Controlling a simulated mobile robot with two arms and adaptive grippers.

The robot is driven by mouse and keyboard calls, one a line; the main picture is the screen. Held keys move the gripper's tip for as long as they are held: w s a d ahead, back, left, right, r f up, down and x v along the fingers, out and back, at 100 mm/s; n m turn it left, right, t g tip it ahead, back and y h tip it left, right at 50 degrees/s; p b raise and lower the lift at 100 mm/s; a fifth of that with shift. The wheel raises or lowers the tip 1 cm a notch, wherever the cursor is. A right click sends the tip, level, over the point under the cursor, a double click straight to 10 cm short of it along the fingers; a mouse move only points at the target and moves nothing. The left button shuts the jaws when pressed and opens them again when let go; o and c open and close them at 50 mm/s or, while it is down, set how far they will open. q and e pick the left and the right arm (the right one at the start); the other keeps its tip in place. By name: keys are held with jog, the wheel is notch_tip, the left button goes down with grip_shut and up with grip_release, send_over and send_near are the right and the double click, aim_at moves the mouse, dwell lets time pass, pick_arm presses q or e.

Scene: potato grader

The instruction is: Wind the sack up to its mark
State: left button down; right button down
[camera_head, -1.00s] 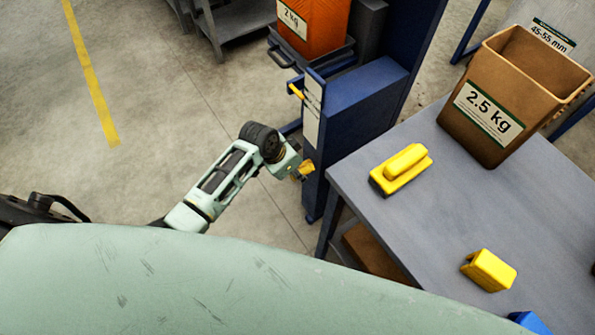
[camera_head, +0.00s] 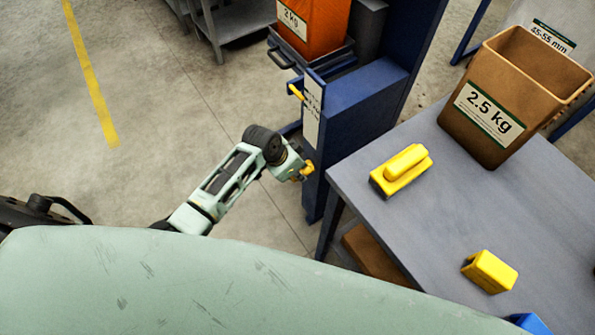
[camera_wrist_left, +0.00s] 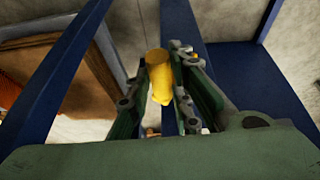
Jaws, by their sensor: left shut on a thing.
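My left gripper (camera_head: 299,174) is at the side of the blue lift post. In the left wrist view the left gripper (camera_wrist_left: 170,98) is shut on a yellow crank handle (camera_wrist_left: 158,75), which lies between its fingers. The handle's tip also shows in the head view (camera_head: 308,167). The orange sack (camera_head: 318,28) with a 2 kg label stands on a dark carriage (camera_head: 325,62) at the top. A yellow pointer (camera_head: 296,91) sits beside the white scale strip (camera_head: 312,115) on the blue post. The marks on the strip are too small to read. My right gripper is not in view.
A grey table (camera_head: 470,225) at right holds a brown 2.5 kg bin (camera_head: 485,135), a yellow handled tool (camera_head: 402,172) and a yellow block (camera_head: 490,271). The blue cabinet (camera_head: 355,105) stands close beside my left gripper. The floor at left is clear.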

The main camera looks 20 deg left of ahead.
pick_arm(q)
jog(key=shift+s+d+y+p, duration=0.2)
jog(key=shift+s+y+p, duration=0.1)
jog(key=shift+p, duration=0.6)
jog(key=shift+w+f, duration=0.1)
jog(key=shift+f, duration=0.1)
jog(key=c, duration=1.6)
grip_release()
jog(key=shift+o, duration=0.2)
jog(key=shift+r, duration=0.15)
jog(key=v, duration=1.1)
jog(key=shift+s+r, duration=0.3)
jog(key=shift+r, duration=0.05)
jog(key=shift+a, duration=0.1)
